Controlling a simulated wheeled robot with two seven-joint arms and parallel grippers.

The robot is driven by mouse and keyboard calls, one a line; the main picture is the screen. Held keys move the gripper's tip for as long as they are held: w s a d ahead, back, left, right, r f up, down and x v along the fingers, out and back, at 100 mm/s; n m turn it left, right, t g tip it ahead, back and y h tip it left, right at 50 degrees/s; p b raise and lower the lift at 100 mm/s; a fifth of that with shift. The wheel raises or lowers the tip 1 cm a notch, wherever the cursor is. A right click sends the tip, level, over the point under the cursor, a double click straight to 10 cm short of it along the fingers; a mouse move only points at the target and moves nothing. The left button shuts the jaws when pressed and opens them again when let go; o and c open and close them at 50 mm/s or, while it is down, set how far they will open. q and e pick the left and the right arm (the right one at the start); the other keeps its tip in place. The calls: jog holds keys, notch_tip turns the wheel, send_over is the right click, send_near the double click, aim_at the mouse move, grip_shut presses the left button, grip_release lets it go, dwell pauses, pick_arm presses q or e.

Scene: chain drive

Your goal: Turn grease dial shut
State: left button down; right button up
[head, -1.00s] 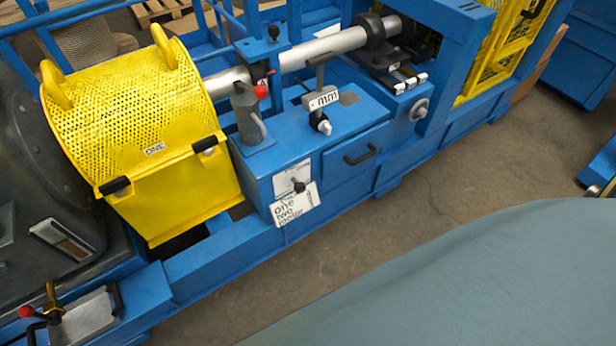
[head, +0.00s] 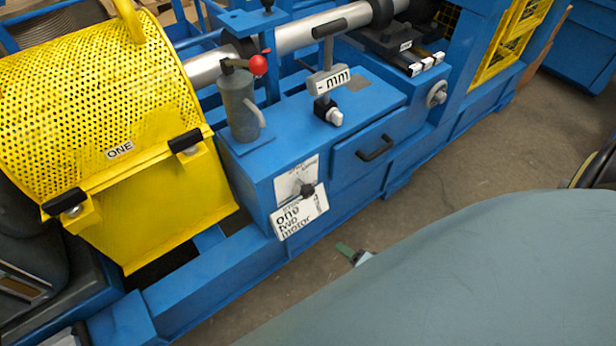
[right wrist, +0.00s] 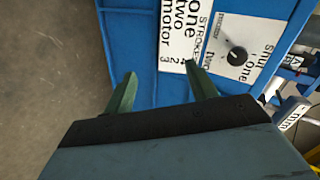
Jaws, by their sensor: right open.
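The grease dial is a small black knob (head: 307,190) on a pale plate (head: 291,182) on the end face of the blue cabinet in the head view. In the right wrist view the knob (right wrist: 236,55) sits on its plate, with words such as "shut", "one" and "two" around it. I cannot tell surely which word it points to. My right gripper (head: 352,253) barely shows, low and right of the dial. In the right wrist view its green fingers (right wrist: 163,88) are apart and empty, short of the dial and to its left. My left gripper is not in view.
A white card (head: 300,215) reading "one two motor" hangs just below the dial. A grey grease pump (head: 238,108) with a red-knobbed lever stands on the cabinet above. A drawer handle (head: 376,148) is to the right, a yellow guard (head: 90,110) to the left. Floor (head: 440,180) in front is clear.

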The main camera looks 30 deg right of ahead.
jog(key=w+r+m+t+b, duration=0.2)
jog(key=w+m+t+b, duration=0.1)
jog(key=w+m+b, duration=0.15)
pick_arm(q)
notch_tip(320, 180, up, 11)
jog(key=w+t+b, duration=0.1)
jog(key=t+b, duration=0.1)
jog(key=b, duration=0.2)
pick_arm(e)
jog(key=m+t, duration=0.3)
jog(key=m, duration=0.5)
send_near(310, 195)
jog(key=w+b, duration=0.2)
jog(key=w, duration=0.3)
jog(key=shift+w+a, duration=0.1)
jog(key=shift+a, duration=0.05)
jog(key=w, duration=0.2)
jog(key=w+b, duration=0.1)
jog(key=w, duration=0.1)
jog(key=shift+w+a, duration=0.2)
jog(key=shift+w, duration=0.7)
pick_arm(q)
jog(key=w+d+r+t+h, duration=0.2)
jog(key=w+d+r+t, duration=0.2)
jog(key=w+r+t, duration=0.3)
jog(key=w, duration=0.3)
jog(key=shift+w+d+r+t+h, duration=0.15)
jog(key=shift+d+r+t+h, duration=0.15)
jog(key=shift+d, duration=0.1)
